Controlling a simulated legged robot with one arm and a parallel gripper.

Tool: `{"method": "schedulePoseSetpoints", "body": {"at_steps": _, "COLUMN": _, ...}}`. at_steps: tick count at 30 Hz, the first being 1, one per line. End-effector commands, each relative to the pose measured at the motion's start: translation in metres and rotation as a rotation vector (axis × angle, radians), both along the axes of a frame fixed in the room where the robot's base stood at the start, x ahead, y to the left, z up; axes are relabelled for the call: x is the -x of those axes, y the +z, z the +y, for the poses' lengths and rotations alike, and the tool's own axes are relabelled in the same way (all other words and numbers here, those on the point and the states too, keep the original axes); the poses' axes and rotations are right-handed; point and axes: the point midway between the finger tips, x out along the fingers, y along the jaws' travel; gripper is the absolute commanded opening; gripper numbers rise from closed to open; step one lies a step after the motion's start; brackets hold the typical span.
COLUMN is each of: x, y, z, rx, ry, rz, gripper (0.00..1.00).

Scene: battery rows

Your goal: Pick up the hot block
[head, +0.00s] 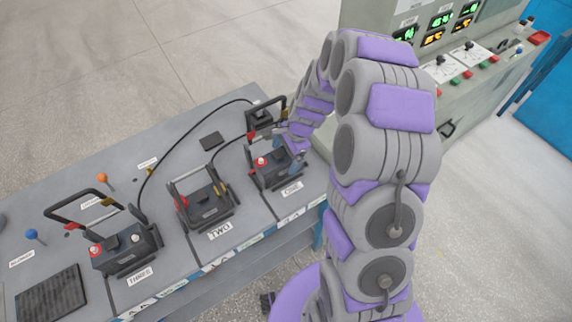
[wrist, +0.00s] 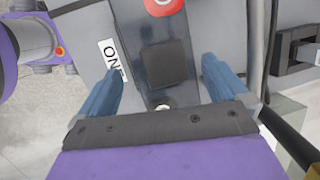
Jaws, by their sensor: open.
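Dark battery blocks with handles sit on the grey table; no mark shows which one is hot. The block at label ONE (head: 269,177) is nearest my arm. In the wrist view, a dark block (wrist: 166,63) with a red round cap lies between my two blue fingers, beside the label ONE (wrist: 113,62). My gripper (wrist: 158,70) is open over it, with gaps on both sides. In the head view my gripper (head: 297,152) is at this block's right side, partly hidden by my arm. Block TWO (head: 206,203) and block THREE (head: 124,250) stand further left.
Black cables (head: 185,128) run across the table. A control console (head: 470,90) stands at the right. Small blue and orange knobs stick up at the left. Block handles rise above the tabletop.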

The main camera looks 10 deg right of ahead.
Motion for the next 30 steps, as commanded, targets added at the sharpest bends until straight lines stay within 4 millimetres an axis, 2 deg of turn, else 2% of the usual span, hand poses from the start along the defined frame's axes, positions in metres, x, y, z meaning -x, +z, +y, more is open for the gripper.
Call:
{"method": "schedulePoseSetpoints", "body": {"at_steps": 3, "x": 0.000, "y": -0.002, "z": 0.007, "rx": 0.007, "ry": 0.004, "rz": -0.002, "gripper": 1.00}}
{"method": "schedulePoseSetpoints", "body": {"at_steps": 7, "x": 0.000, "y": -0.002, "z": 0.003, "rx": 0.003, "ry": 0.003, "rz": -0.002, "gripper": 0.99}}
{"method": "schedulePoseSetpoints", "body": {"at_steps": 15, "x": 0.000, "y": -0.002, "z": -0.011, "rx": -0.012, "ry": 0.002, "rz": 0.000, "gripper": 0.73}}
{"method": "schedulePoseSetpoints", "body": {"at_steps": 25, "x": -0.001, "y": -0.002, "z": 0.002, "rx": 0.003, "ry": 0.002, "rz": -0.002, "gripper": 0.42}}
{"method": "schedulePoseSetpoints", "body": {"at_steps": 30, "x": 0.000, "y": -0.002, "z": 0.002, "rx": 0.001, "ry": 0.002, "rz": -0.002, "gripper": 0.25}}
